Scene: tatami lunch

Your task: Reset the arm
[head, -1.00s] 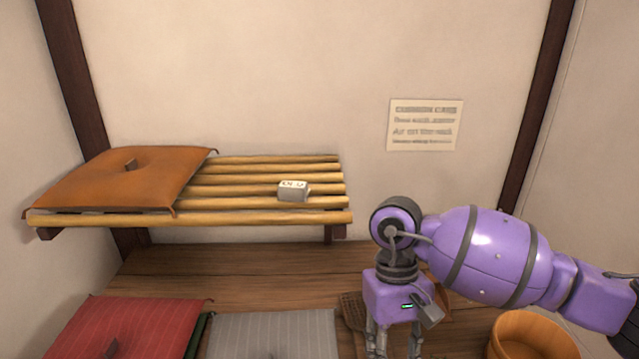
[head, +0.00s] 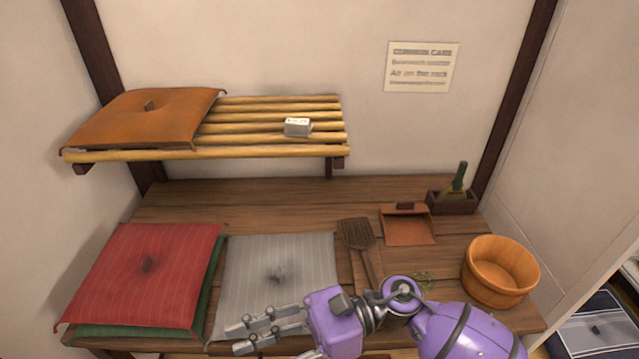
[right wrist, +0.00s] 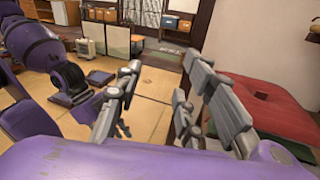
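My right arm comes in from the bottom right of the head view. Its gripper (head: 237,338) points left, over the front edge of the grey cushion (head: 285,265). In the right wrist view the two fingers (right wrist: 160,95) stand apart with nothing between them, so it is open and empty. My left gripper does not show in the head view.
A red cushion (head: 150,265) lies on a green one at the left of the wooden bench (head: 300,190). A slatted rack (head: 270,115) holds an orange cushion (head: 145,115) and a small grey block (head: 297,126). A woven swatter (head: 357,234), dustpan (head: 407,228) and wooden tub (head: 500,270) are right.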

